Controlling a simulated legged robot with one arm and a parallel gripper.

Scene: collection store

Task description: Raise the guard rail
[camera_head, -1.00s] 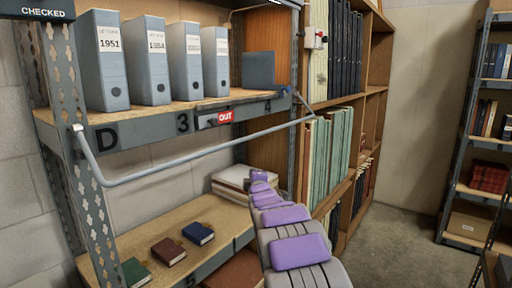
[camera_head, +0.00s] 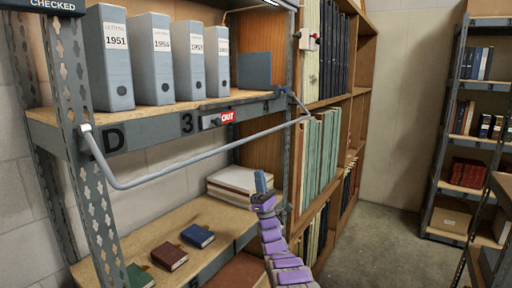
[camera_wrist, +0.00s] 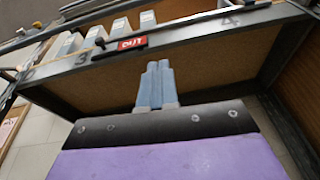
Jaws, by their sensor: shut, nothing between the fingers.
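The guard rail (camera_head: 186,164) is a grey bar hinged at both ends of the shelf. It hangs in front of and below the upper shelf edge (camera_head: 160,128). My gripper (camera_head: 261,181) is at the end of my purple arm, below the rail's right part in the head view. Its blue-grey fingers also show in the wrist view (camera_wrist: 155,85), pressed together and empty, pointing up toward the underside of the upper shelf. No contact between gripper and rail shows.
Several grey binders (camera_head: 152,60) stand on the upper shelf, above a red OUT tag (camera_head: 228,117). Small books (camera_head: 198,236) and a paper stack (camera_head: 236,181) lie on the lower shelf. A bookcase (camera_head: 340,110) stands right; open floor (camera_head: 385,238) lies beyond.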

